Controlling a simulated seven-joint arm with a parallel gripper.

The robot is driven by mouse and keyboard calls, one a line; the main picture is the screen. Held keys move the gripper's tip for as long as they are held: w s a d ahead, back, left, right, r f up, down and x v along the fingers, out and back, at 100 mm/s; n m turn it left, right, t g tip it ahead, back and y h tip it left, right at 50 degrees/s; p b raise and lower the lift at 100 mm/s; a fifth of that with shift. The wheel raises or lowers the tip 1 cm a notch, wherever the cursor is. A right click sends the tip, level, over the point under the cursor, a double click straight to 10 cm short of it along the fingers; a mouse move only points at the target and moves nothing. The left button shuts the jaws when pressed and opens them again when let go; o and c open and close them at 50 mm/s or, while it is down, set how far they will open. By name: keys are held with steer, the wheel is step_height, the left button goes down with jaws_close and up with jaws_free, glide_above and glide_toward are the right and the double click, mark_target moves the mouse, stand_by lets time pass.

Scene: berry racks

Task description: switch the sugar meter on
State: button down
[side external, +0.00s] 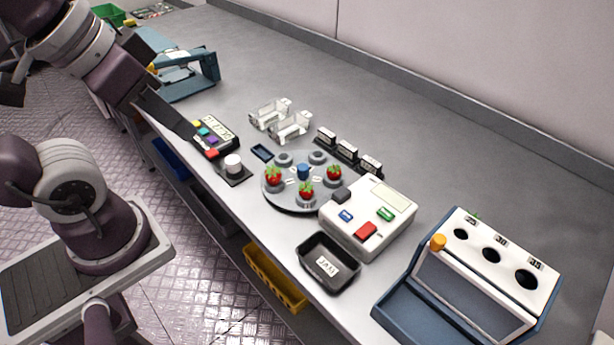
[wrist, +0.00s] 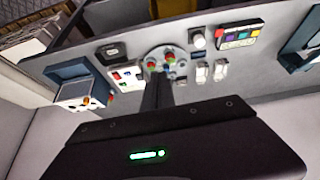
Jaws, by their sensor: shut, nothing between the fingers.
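The likely sugar meter is a white box (side external: 368,217) with a pale blank screen, a red button (side external: 366,231), a green button (side external: 385,213), a blue button (side external: 346,215) and a dark block on its corner. It stands right of the round berry tray. In the wrist view the white box (wrist: 127,76) is left of my fingers. My gripper (side external: 188,132) is at the end of the dark wedge-shaped hand, by the colour-button panel at the left, well apart from the white box. Its fingers (wrist: 157,84) are shut and empty.
A round tray (side external: 270,198) holds strawberries. A colour-button panel (side external: 214,137) and a small scale with a white cup (side external: 232,164) are at left. A black bin (side external: 329,263) is in front of the white box. A blue sorter with holes (side external: 470,275) stands right.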

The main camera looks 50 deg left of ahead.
steer(key=w+d+r+n+g, duration=0.1)
steer(key=w+d+r+n, duration=0.1)
steer(key=w+n, duration=0.15)
steer(key=n+g, duration=0.5)
steer(key=n, duration=0.9)
glide_above(361, 232)
step_height(361, 232, down, 7)
steer(key=shift+r, duration=0.15)
step_height(361, 232, down, 14)
steer(key=shift+f, duration=0.1)
